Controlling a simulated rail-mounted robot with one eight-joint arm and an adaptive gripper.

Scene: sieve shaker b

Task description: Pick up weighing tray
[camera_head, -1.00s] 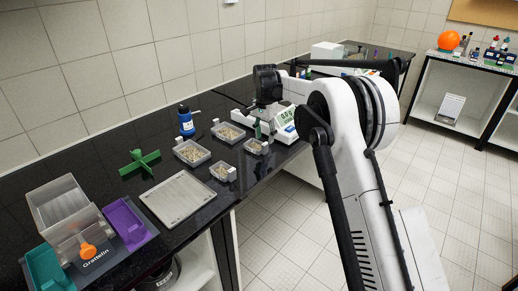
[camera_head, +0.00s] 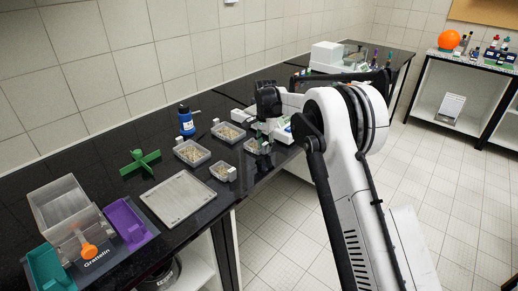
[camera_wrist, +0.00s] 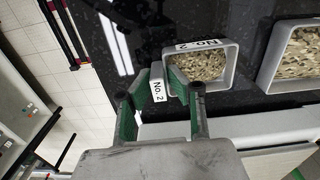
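A small grey weighing tray (camera_wrist: 232,62) filled with pale grains sits on the dark bench in the wrist view. Its white "No. 2" label tab (camera_wrist: 157,88) lies between the green-padded fingers of my gripper (camera_wrist: 159,80). The fingers look spread, one on each side of the tab; contact with it is not clear. In the head view this tray (camera_head: 256,147) stands near the bench's front edge, partly hidden by my gripper (camera_head: 264,132). The tray appears to rest on the bench.
Other grain-filled trays stand close by (camera_head: 192,152), (camera_head: 228,131), (camera_head: 222,172). A balance (camera_head: 284,131) stands just behind my gripper.

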